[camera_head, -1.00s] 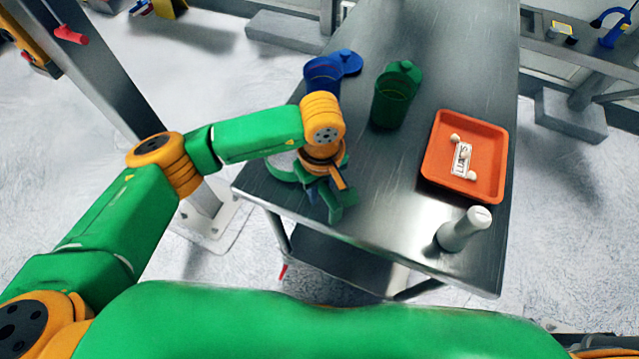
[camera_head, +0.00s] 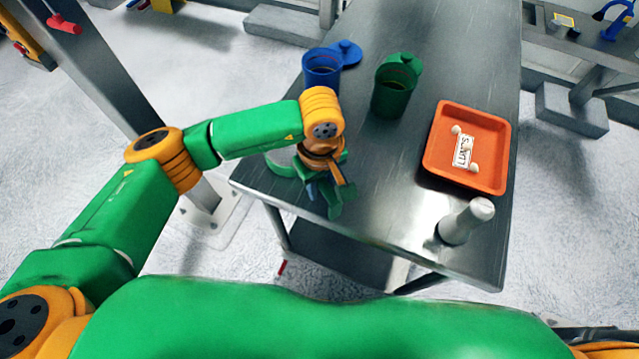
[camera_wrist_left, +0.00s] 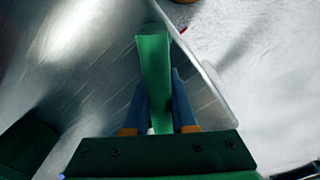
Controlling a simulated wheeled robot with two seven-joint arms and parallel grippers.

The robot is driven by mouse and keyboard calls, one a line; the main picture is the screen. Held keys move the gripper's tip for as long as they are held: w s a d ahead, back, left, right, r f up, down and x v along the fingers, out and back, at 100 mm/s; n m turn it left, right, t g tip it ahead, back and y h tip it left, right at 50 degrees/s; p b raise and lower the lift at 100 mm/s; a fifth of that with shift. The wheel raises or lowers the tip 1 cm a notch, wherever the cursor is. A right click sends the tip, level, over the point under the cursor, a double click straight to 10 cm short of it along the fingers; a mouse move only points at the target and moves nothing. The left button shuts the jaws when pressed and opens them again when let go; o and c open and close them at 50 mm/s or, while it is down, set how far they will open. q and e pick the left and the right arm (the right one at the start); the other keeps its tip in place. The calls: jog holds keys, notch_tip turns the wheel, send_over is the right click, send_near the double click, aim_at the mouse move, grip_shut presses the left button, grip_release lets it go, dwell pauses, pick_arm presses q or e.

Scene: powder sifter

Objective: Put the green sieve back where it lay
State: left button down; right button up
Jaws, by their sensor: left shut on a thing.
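My left gripper (camera_head: 315,189) is over the table's near left corner, shut on the green sieve (camera_head: 281,166). In the left wrist view, the sieve's flat green handle (camera_wrist_left: 154,75) runs between the two blue fingers of the left gripper (camera_wrist_left: 158,88). The sieve's head shows only in part beside the gripper; the wrist and fingers hide the rest. I cannot tell whether the sieve touches the table (camera_head: 385,215). My right gripper is not in view.
A blue container (camera_head: 321,68) with its blue lid (camera_head: 346,52) and an open green container (camera_head: 392,95) stand behind the gripper. An orange tray (camera_head: 437,140) with a label and white pieces lies right.

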pick_arm(q)
jog(key=shift+f, duration=0.25)
jog(key=c, duration=0.7)
grip_release()
jog(key=shift+o, duration=0.2)
